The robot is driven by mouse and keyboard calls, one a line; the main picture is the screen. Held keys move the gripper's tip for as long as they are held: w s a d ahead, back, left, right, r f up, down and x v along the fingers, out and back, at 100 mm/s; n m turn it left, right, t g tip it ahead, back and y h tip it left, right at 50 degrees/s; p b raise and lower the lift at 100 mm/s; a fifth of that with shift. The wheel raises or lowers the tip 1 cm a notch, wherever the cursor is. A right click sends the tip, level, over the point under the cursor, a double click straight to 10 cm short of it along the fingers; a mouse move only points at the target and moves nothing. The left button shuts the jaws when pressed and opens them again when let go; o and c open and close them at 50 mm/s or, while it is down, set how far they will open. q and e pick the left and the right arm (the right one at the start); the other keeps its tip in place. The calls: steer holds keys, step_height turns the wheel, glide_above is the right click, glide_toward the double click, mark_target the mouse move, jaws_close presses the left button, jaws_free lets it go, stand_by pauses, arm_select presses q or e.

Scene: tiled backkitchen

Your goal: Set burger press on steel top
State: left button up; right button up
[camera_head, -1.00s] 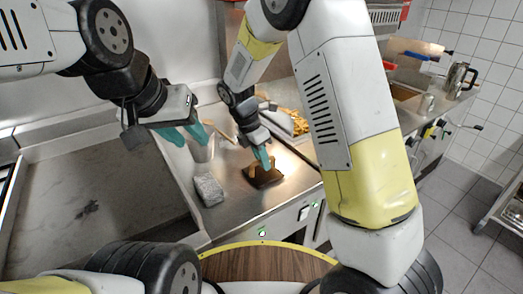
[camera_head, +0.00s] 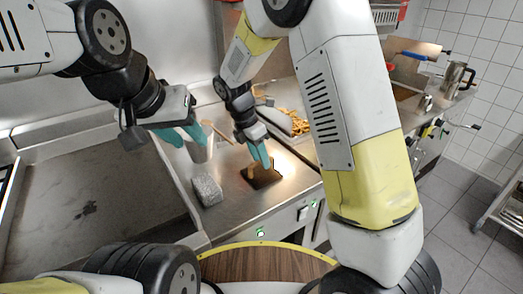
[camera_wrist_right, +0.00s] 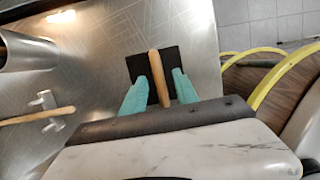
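The burger press shows in the head view as a dark square plate (camera_head: 264,178), lying flat on the steel top (camera_head: 240,208). In the right wrist view its dark plate (camera_wrist_right: 140,66) and upright wooden handle (camera_wrist_right: 156,68) are clear. My right gripper (camera_head: 261,162) is right above it. In the right wrist view its teal fingers (camera_wrist_right: 159,84) stand apart on either side of the handle, with gaps showing. My left gripper (camera_head: 184,137) is open and empty, left of the press, near a metal container (camera_head: 201,153).
A grey textured block (camera_head: 207,190) lies on the steel top left of the press. Fries (camera_head: 296,123) lie in a tray behind. A wooden-handled tool (camera_wrist_right: 38,116) lies beside the metal container in the right wrist view. A kettle (camera_head: 457,78) stands far right.

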steer(key=v, duration=1)
steer(key=s+d+r+m+t+y, duration=0.2)
steer(key=s+d+r+m+y, duration=0.2)
steer(key=s+d+r+m, duration=0.5)
steer(key=s+d+r+m+t+y, duration=0.1)
steer(key=s+d+m+t, duration=0.3)
steer(key=s+d+m, duration=0.4)
steer(key=s+m, duration=0.2)
steer(key=m, duration=0.5)
steer(key=shift+s, duration=0.15)
steer(key=shift+d+r, duration=0.1)
steer(key=shift+d, duration=0.05)
